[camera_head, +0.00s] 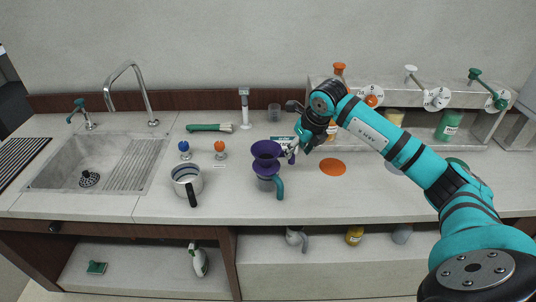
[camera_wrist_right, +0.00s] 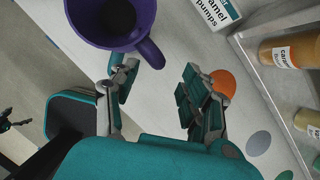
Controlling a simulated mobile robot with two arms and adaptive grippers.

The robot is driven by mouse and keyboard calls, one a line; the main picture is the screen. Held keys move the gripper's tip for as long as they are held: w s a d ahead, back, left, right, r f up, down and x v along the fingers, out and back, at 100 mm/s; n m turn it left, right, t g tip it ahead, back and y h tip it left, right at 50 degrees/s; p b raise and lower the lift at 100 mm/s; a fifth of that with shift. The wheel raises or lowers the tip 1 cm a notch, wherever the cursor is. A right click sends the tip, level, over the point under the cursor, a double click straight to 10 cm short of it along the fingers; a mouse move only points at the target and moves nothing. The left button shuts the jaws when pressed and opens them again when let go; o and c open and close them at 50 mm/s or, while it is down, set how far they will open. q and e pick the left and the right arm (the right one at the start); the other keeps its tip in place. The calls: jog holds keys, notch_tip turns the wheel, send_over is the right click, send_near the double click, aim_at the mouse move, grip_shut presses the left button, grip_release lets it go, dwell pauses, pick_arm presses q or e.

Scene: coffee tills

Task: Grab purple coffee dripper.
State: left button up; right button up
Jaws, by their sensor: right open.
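The purple coffee dripper (camera_head: 266,150) sits on top of a container with a teal handle (camera_head: 280,188) on the counter. In the right wrist view the dripper (camera_wrist_right: 90,35) is at the top left, and its purple handle (camera_wrist_right: 150,52) points toward my right gripper (camera_wrist_right: 158,85). The gripper is open. The handle's end is close to the left finger; whether they touch is unclear. In the head view my right gripper (camera_head: 294,150) is just right of the dripper. My left gripper is not seen.
A metal pitcher (camera_head: 187,182) stands left of the dripper. An orange disc (camera_head: 333,167) lies to the right. A shelf with pump dispensers (camera_head: 448,125) is at the back right. The front counter is clear.

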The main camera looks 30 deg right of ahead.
jog(key=p+x, duration=0.2)
jog(key=x, duration=0.2)
jog(key=shift+w+a+f, duration=0.15)
jog(key=shift+w+f, duration=0.15)
jog(key=shift+f, duration=0.2)
jog(key=shift+c, duration=0.4)
jog(key=shift+r, duration=0.1)
grip_shut()
